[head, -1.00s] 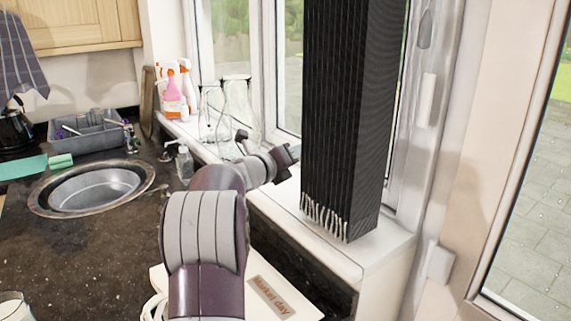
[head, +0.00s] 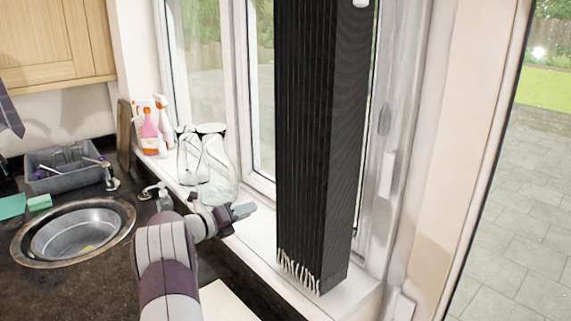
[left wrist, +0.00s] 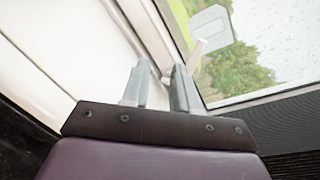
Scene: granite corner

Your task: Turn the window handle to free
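A white lever that looks like the window handle (left wrist: 198,52) shows in the left wrist view, on the window frame beside the glass. My left gripper (left wrist: 160,82) is open and empty, its two fingers apart. The lever is just beyond and to the right of the right-hand finger; I cannot tell whether they touch. In the head view my left gripper (head: 244,211) is above the sill, left of the black blind-like column; I cannot pick out the handle there. My right gripper is not in view.
The tall black pleated column (head: 310,150) stands on the white sill (head: 255,232) close right of the gripper. Glass bottles (head: 216,172) and spray bottles (head: 152,128) stand to its left. A round sink (head: 125,215) is set in the dark worktop at the left.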

